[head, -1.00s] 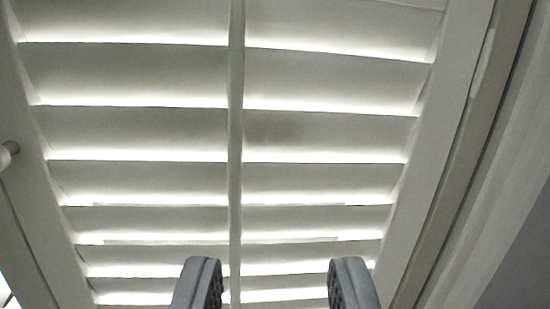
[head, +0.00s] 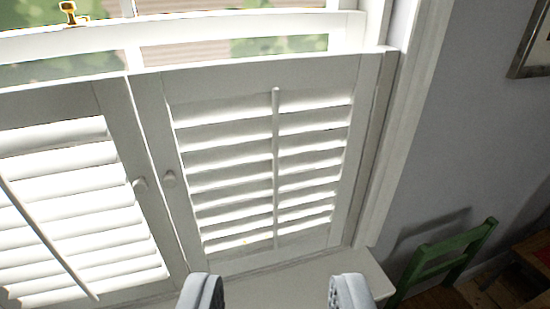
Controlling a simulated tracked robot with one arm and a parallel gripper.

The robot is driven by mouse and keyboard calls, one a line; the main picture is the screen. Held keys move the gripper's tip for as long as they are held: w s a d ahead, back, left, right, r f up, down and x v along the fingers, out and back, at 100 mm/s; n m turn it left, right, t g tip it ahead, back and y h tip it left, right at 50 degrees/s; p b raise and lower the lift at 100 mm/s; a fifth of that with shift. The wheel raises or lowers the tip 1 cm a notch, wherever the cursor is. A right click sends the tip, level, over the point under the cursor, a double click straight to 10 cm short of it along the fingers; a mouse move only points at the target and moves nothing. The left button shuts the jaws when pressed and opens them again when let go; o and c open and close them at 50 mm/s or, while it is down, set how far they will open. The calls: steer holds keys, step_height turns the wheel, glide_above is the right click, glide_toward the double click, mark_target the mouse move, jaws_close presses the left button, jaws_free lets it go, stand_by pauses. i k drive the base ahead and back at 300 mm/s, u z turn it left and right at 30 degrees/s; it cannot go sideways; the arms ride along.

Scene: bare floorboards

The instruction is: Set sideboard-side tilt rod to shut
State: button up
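Two white shutter panels stand side by side in the lower window. The right panel (head: 352,150) has a vertical white tilt rod (head: 275,165) down the middle of its slats. Light shows in bands between these slats, so they are not fully shut. The left panel (head: 122,130) has its own tilt rod (head: 47,240), and its slats look brighter. My gripper (head: 276,292) is open and empty at the bottom of the view, below the right panel's rod and apart from it. No sideboard can be clearly made out.
A white sill (head: 290,285) runs below. A green chair (head: 445,255) and brown wooden furniture (head: 535,255) stand at the right by a grey wall. A brass latch (head: 72,12) is above.

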mark_target(5, 186)
steer(key=u, duration=1)
